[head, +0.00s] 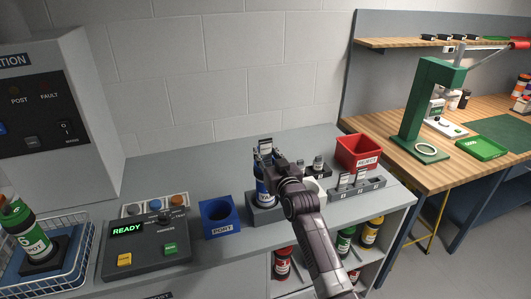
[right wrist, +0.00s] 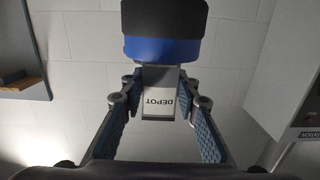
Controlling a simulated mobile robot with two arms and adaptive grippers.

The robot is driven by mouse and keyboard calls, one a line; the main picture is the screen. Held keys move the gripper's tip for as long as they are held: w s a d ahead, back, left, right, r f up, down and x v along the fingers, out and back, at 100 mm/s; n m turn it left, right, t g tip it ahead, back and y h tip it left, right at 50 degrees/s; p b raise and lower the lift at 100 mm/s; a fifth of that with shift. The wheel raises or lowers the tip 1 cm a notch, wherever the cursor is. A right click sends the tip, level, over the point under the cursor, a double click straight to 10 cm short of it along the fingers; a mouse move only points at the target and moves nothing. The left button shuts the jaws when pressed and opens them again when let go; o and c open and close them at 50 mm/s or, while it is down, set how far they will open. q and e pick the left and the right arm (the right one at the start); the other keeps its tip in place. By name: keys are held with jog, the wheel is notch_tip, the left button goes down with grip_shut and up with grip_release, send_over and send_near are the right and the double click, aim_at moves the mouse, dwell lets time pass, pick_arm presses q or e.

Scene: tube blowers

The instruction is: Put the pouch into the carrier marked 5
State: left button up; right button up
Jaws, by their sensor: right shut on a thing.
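My right gripper (head: 267,160) is shut on a grey piece with a white label reading DEPOT (right wrist: 160,103), upside down in the right wrist view. Its top (head: 265,143) shows above the fingers in the head view. A blue carrier (head: 263,191) stands upright just below the gripper, in a grey holder (head: 262,213). In the right wrist view the blue body (right wrist: 162,48) adjoins the grey piece; I cannot tell whether they touch. A green-and-dark carrier (head: 31,236) leans in the wire basket at left. I cannot read a 5 or identify a pouch. My left gripper is not in view.
A blue cup marked PORT (head: 219,217) and a control panel reading READY (head: 146,242) stand left of the arm. A tag rack (head: 357,186) and red bin (head: 359,151) are at right. Several carriers are on the shelf below. The rear middle counter is clear.

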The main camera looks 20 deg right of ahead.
jog(key=o, duration=1.2)
jog(key=shift+s, duration=0.15)
jog(key=s, duration=1.1)
jog(key=shift+s+d+r, duration=0.2)
jog(key=shift+s+r, duration=0.1)
jog(key=shift+s, duration=0.1)
